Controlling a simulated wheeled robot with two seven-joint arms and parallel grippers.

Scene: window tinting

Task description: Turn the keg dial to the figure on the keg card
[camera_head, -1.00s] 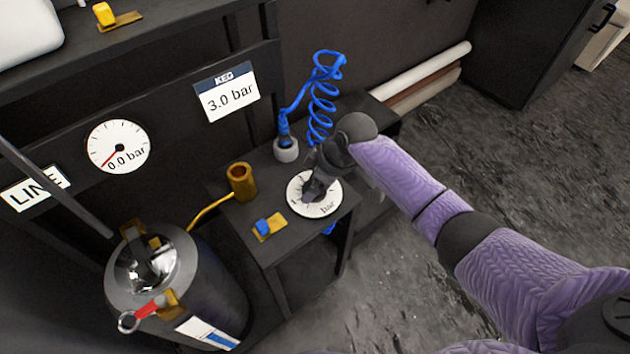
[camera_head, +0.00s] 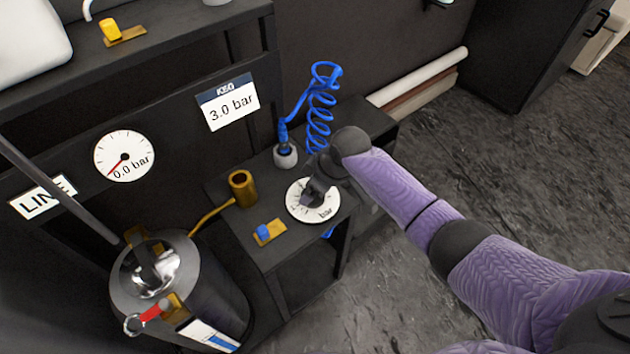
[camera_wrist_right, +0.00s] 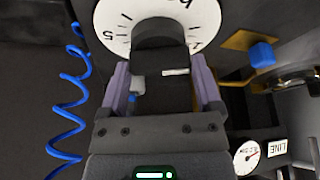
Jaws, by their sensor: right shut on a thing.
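The keg card (camera_head: 231,106) on the dark rail reads 3.0 bar. The keg dial (camera_head: 299,211) is a white disc with black figures and the word bar, on the low dark stand. My right gripper (camera_head: 317,188) is over the dial, shut on its dark knob. In the right wrist view the knob (camera_wrist_right: 160,45) sits between the two purple-sided fingers (camera_wrist_right: 163,85), against the white dial face (camera_wrist_right: 113,22). The gripper hides part of the figures, so I cannot tell the setting. My left gripper is not in view.
A metal keg (camera_head: 205,290) stands at lower left. A brass cup (camera_head: 241,188), a blue valve (camera_head: 264,231) and a coiled blue hose (camera_head: 321,112) are near the dial.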

